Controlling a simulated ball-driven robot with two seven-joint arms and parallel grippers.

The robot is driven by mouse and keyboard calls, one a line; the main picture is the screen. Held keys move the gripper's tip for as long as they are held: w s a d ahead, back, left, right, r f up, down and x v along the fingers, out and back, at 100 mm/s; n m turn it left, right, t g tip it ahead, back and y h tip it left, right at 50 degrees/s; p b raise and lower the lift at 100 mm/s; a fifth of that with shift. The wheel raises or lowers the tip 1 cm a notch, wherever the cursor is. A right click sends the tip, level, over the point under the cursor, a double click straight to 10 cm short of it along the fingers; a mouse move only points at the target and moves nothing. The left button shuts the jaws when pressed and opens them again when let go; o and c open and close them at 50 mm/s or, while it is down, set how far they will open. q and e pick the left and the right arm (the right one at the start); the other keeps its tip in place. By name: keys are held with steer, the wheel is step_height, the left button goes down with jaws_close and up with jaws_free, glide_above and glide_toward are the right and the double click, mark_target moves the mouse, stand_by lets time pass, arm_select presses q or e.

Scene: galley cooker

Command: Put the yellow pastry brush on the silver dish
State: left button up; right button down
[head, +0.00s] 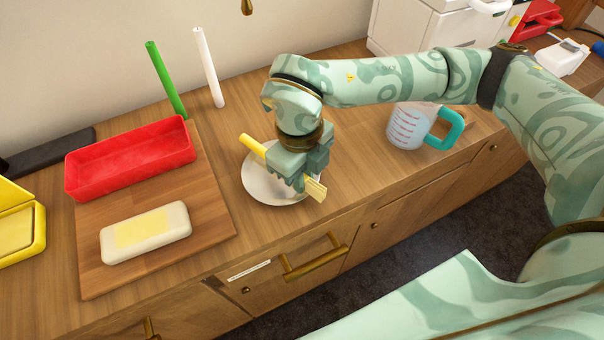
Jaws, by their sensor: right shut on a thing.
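The yellow pastry brush (252,145) is in my right gripper (298,183), which is shut on its middle. The brush's handle points to the back left and its pale bristles to the front right. The silver dish (258,188) is a round, light plate on the wooden counter. The brush and gripper are over the dish and hide part of it. I cannot tell whether the brush touches the dish. My left gripper is not in view.
A wooden board (213,215) left of the dish bears a red tray (130,160) and a white block with a yellow top (145,232). Green (166,80) and white (209,68) sticks stand behind. A measuring jug (408,127) stands right. The counter's front edge is close to the dish.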

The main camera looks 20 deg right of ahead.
steer(key=shift+s+r, duration=0.1)
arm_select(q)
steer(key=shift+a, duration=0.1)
arm_select(e)
steer(key=c, duration=1.4)
jaws_free()
arm_select(q)
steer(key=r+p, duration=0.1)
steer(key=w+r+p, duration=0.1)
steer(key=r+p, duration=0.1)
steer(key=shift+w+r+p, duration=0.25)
steer(key=shift+p, duration=0.15)
arm_select(e)
step_height(320, 180, up, 12)
steer(key=shift+w+a, duration=0.2)
steer(key=shift+w, duration=0.2)
